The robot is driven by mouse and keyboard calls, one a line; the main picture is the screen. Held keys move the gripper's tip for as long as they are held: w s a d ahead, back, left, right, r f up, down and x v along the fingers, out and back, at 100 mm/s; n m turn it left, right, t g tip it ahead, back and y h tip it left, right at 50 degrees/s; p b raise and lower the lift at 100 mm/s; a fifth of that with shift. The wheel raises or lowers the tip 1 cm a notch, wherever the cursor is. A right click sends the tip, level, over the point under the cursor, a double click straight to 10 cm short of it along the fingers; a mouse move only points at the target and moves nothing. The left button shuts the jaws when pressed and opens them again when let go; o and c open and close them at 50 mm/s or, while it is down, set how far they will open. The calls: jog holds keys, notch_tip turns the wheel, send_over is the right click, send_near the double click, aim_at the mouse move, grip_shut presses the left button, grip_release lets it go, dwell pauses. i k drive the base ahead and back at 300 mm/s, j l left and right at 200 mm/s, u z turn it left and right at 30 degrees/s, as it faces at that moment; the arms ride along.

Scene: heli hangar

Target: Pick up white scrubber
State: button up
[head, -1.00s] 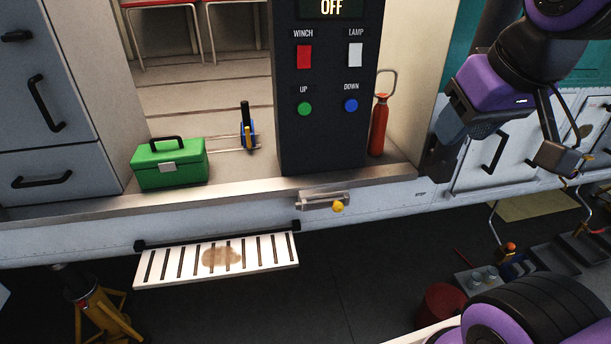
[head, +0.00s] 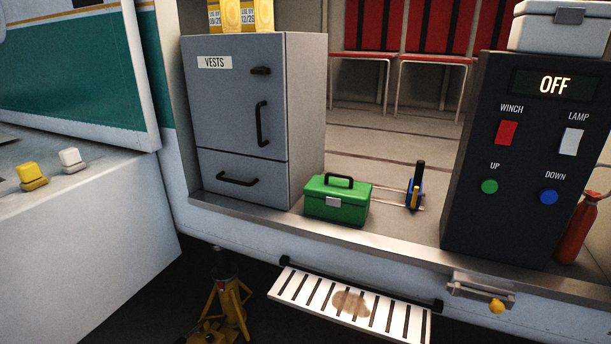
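A small white scrubber (head: 70,158) with a blocky top and a wider base sits on a pale grey counter at the left of the head view. A similar yellow scrubber (head: 32,175) sits just left of it, a small gap apart. Nothing touches or covers the white scrubber. My gripper is not in view, so its place relative to the scrubber does not show.
The pale counter (head: 80,235) has bare room around the scrubbers. A yellow jack stand (head: 228,300) stands on the floor right of it. A slatted step (head: 350,303) juts from the cabin sill. A grey vests cabinet (head: 240,120) and green toolbox (head: 337,200) stand inside.

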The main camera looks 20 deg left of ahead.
aim_at(71, 158)
jog(key=u, duration=2.05)
